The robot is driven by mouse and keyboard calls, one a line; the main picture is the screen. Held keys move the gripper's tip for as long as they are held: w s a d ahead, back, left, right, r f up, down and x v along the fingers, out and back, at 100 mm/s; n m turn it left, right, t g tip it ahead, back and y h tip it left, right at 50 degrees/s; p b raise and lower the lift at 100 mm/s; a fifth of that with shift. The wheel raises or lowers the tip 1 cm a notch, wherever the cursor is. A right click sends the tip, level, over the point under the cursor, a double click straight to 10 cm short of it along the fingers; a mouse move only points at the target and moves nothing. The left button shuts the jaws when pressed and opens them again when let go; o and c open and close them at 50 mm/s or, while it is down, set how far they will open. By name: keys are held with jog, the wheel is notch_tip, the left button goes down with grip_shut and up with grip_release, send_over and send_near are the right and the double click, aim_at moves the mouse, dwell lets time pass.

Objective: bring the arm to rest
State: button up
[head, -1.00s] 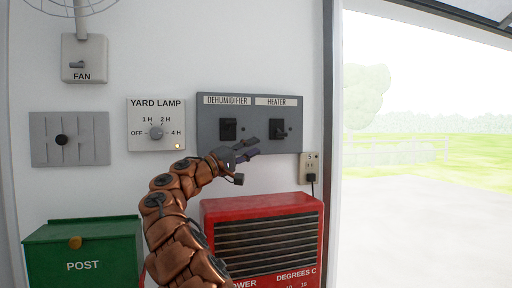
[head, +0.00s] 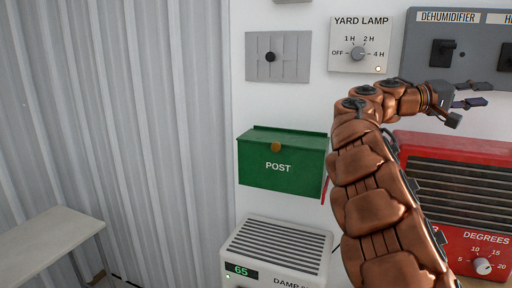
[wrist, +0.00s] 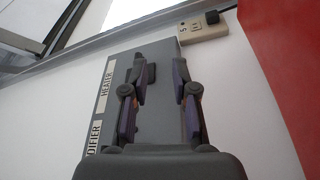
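My copper-coloured arm rises from the bottom of the head view and bends right. My gripper (head: 480,94) is in front of the lower part of the grey switch panel (head: 472,55), above the red heater (head: 465,150). In the wrist view my gripper (wrist: 159,75) has its two fingers apart with nothing between them. The panel (wrist: 118,75), with its HEATER label (wrist: 107,92), lies beyond the fingers. A dark switch (wrist: 150,73) on it shows near the left finger. In the head view the right side of the panel is cut off.
The yard lamp dial (head: 358,53) and a grey slotted plate (head: 278,57) are on the wall. A green post box (head: 282,178) hangs left of my arm, above a white dehumidifier (head: 280,245) reading 65. A pale table (head: 45,240) stands at the left. An outlet (wrist: 203,28) shows in the wrist view.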

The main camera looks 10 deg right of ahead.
jog(key=s+a+f+n+t+y, duration=0.15)
jog(key=s+a+f+y, duration=0.4)
jog(key=a+f, duration=0.6)
jog(key=s+a+f+n+t+y, duration=0.1)
jog(key=s+a+f+t+y, duration=0.4)
jog(key=f, duration=1)
jog(key=s+a+f+n+y, duration=0.1)
jog(key=s+a+f+y, duration=0.1)
jog(key=s+a+f, duration=0.3)
jog(key=s+a+f+n+g+y, duration=0.1)
jog(key=s+a+f, duration=0.4)
jog(key=a, duration=0.8)
jog(key=s+a+f+n+g+y, duration=0.1)
jog(key=s+a+f+y, duration=0.4)
jog(key=a, duration=0.5)
jog(key=shift+s+f+n, duration=0.35)
jog(key=shift+f+n, duration=0.35)
jog(key=shift+n, duration=0.05)
